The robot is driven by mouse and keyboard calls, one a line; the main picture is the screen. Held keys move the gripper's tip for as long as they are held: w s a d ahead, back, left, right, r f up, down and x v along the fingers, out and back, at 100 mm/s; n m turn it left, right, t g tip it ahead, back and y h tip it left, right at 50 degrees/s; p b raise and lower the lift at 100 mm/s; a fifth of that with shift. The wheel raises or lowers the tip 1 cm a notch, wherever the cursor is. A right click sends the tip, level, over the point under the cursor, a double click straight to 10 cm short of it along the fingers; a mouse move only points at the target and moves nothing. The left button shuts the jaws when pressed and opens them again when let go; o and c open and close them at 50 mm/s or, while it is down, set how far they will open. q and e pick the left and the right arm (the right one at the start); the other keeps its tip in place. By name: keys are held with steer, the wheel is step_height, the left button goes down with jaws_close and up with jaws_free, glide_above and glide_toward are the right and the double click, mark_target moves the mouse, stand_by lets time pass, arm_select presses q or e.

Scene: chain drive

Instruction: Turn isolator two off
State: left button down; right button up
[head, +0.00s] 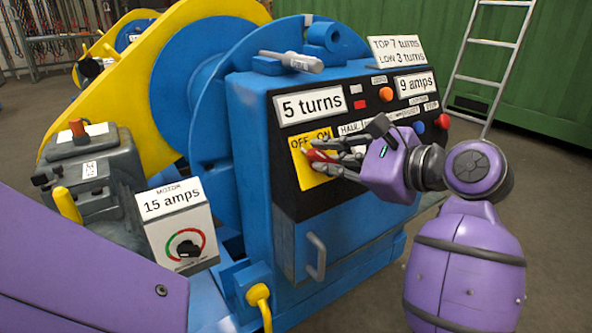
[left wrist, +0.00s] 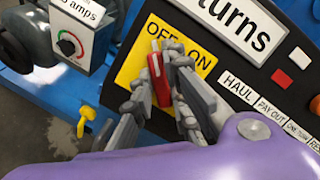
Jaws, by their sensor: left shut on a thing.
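A yellow plate (head: 308,177) marked OFF and ON is on the front of the blue control cabinet, and it also shows in the left wrist view (left wrist: 128,75). A red switch handle (left wrist: 158,82) stands on this plate, one end close to the OFF lettering. I cannot read an isolator number. My left gripper (head: 318,160) is shut on the red handle, its grey fingers on both sides of it in the left wrist view (left wrist: 163,72). The fingers hide part of the handle and plate. My right gripper is not in view.
Right of the plate are several buttons, including a red one (head: 442,122) and an orange one (head: 386,94). A motor box (head: 180,225) with a dial stands at left. A cabinet pull handle (head: 316,257) sticks out below. A ladder (head: 490,65) leans behind.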

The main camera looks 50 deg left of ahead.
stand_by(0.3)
arm_select(q)
steer(key=c, duration=1.7)
jaws_free()
steer(key=v, duration=1.2)
steer(key=shift+d, duration=0.1)
